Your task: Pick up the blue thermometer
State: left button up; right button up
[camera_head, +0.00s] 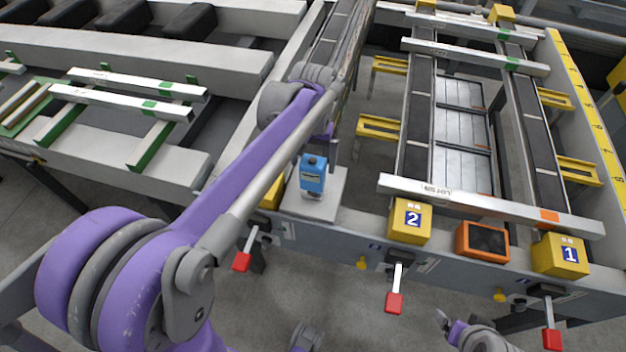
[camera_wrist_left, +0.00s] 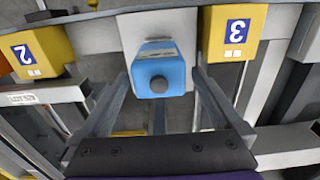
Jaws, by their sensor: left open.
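The blue thermometer (camera_head: 313,174) stands upright on a pale grey plate (camera_head: 325,205) at the near end of the left rail in the head view. In the left wrist view the thermometer (camera_wrist_left: 172,68) shows its blue body with a dark round knob facing the camera. My left gripper (camera_wrist_left: 160,80) is open, with one finger on each side of the thermometer in that view. I cannot tell whether the fingers touch it. In the head view my left gripper (camera_head: 330,148) is largely hidden behind its own arm. Part of my right arm shows at the bottom right; its jaw state is unclear.
Yellow block 2 (camera_head: 410,221), an orange-framed box (camera_head: 482,242) and yellow block 1 (camera_head: 560,255) line the front edge. Yellow block 3 (camera_wrist_left: 232,40) is close beside the thermometer's plate. Red-tipped levers (camera_head: 394,302) stick out from the front. A silver bar (camera_head: 480,203) lies across the rails.

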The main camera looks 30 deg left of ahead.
pick_arm(q)
notch_tip(320, 180, down, 6)
jog(key=shift+s+r, duration=0.1)
jog(key=shift+s, duration=0.05)
dwell(0.3)
jog(key=c, duration=1.3)
notch_tip(320, 180, up, 10)
jog(key=shift+r+p, duration=0.1)
jog(key=shift+p, duration=0.2)
